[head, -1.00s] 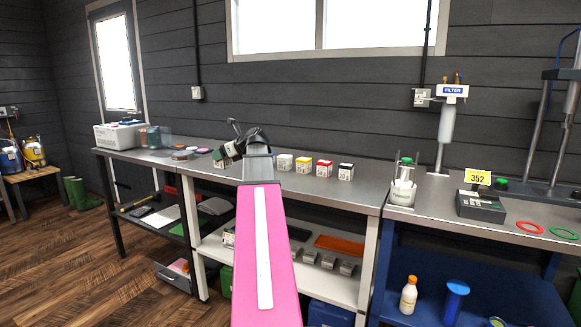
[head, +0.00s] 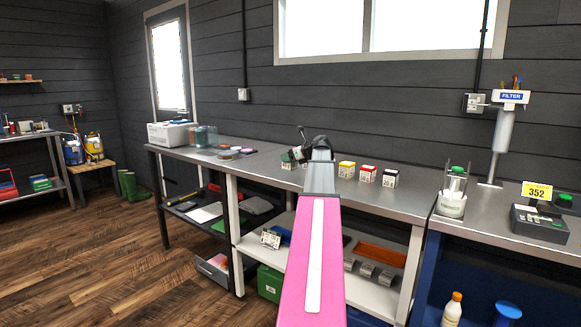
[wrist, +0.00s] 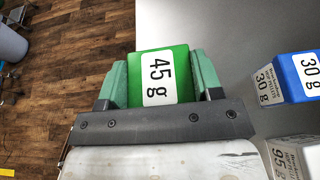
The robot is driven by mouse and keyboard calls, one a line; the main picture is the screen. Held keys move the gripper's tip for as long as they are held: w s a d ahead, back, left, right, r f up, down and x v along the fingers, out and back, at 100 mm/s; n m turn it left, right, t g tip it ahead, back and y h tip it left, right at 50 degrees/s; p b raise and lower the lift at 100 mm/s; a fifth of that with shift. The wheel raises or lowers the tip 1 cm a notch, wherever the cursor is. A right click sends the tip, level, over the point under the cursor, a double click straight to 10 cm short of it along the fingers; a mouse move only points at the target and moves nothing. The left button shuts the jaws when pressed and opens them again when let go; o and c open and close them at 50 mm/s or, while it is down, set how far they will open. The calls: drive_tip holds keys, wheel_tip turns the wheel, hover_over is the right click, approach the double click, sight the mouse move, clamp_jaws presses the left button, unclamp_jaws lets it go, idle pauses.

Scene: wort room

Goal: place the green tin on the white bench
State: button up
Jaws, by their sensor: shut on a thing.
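The green tin (wrist: 163,77), with a white 45 g label, is between the fingers of my gripper (wrist: 160,88) in the wrist view. My gripper is shut on it. In the head view the gripper (head: 303,153) is over the grey top of the bench with the white frame (head: 234,235), partly hidden by my arm. A small green and white patch by the fingers there looks like the tin (head: 288,161). I cannot tell whether the tin touches the bench top.
A blue-lidded 30 g tin (wrist: 297,75) and a white 95 g tin (wrist: 292,155) stand right of the gripper. Yellow (head: 346,169), red (head: 367,173) and black (head: 390,177) tins stand on the white-framed bench. A black-framed bench (head: 160,200) adjoins at left.

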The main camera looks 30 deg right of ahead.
sight(295, 163)
drive_tip(key=shift+f, duration=2.05)
drive_tip(key=shift+f, duration=0.1)
drive_tip(key=o, duration=1)
drive_tip(key=shift+s+d, duration=0.1)
drive_tip(key=v, duration=1.2)
